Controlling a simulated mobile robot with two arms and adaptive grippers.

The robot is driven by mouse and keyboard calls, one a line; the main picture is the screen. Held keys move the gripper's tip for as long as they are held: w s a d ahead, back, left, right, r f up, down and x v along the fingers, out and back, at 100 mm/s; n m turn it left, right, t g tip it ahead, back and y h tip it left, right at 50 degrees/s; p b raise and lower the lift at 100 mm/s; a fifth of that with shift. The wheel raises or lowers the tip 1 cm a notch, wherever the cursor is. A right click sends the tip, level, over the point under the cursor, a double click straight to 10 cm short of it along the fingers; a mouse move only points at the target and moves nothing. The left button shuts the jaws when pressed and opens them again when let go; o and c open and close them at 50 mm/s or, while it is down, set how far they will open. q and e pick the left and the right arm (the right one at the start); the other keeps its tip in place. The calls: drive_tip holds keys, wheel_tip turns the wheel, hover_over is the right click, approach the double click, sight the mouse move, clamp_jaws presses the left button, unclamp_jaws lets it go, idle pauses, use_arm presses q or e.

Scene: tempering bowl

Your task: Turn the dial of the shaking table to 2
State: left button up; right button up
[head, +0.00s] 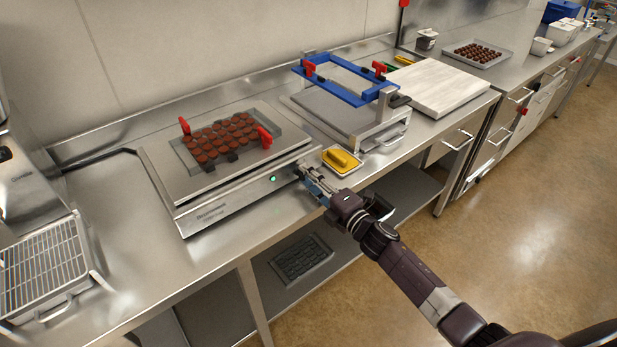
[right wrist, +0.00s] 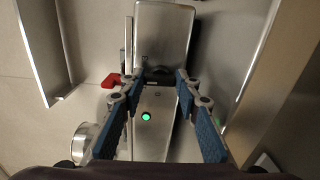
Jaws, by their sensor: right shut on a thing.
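The shaking table (head: 222,212) is a flat steel unit on the worktop, with a lit green button (head: 273,179) on its front panel. The button also glows in the right wrist view (right wrist: 146,116). My right gripper (head: 303,171) is at the right end of that panel. In the right wrist view its blue-padded fingers are on either side of the dark dial (right wrist: 158,73) and shut on it. The dial is mostly hidden by the gripper in the head view. I cannot read its setting. My left gripper is not in view.
A mould (head: 232,140) with brown filling and red clamps (head: 265,138) lies on the shaking table. A yellow sponge in a tray (head: 341,161) is close to my right gripper. A blue frame (head: 347,92) stands behind it. A wire rack (head: 42,265) is at the left.

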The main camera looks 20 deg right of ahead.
drive_tip(key=shift+m, duration=0.3)
drive_tip(key=o, duration=1.2)
drive_tip(key=shift+d, duration=0.1)
drive_tip(key=shift+c, duration=0.2)
drive_tip(key=shift+f, duration=0.1)
